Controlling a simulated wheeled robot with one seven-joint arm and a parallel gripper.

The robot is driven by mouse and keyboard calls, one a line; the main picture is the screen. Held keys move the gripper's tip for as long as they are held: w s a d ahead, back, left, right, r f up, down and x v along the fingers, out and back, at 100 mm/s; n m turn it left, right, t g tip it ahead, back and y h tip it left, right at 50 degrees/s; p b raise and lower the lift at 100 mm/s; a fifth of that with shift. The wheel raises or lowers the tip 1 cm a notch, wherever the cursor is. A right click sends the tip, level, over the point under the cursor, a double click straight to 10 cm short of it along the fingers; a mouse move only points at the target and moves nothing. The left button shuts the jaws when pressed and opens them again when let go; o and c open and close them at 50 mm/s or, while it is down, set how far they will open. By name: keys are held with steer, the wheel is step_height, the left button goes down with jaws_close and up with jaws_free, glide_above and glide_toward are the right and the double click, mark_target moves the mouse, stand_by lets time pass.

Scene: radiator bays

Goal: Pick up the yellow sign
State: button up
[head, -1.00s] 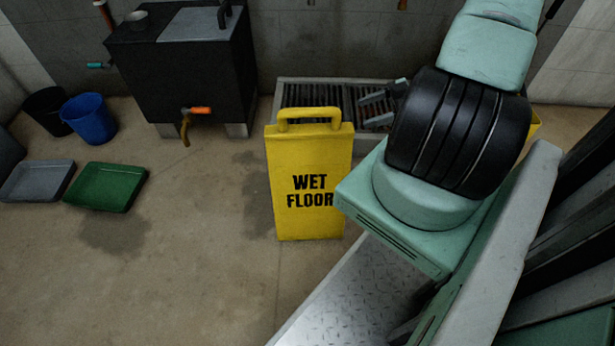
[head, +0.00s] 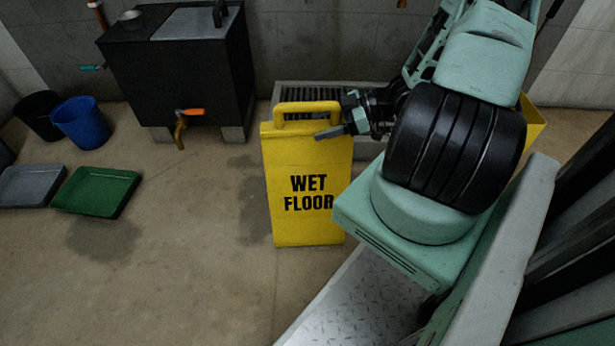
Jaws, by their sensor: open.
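The yellow sign (head: 306,170) stands upright on the floor in the middle of the head view, with "WET FLOOR" in black and a loop handle (head: 306,106) on top. My gripper (head: 334,115) is open at the sign's upper right, beside the right end of the handle. One finger overlaps the sign's top right in the picture; I cannot tell whether it touches. The handle is not held. Part of my gripper is hidden behind my own arm, which also covers the floor right of the sign.
A black tank (head: 180,75) with an orange-handled tap (head: 188,113) stands at the back left. A blue bucket (head: 80,122), a black bucket (head: 38,115), a green tray (head: 97,191) and a grey tray (head: 30,186) lie left. A floor grate (head: 315,94) is behind the sign. Wet patches mark the floor.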

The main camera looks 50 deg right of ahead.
jaws_close()
steer(key=shift+r, duration=0.1)
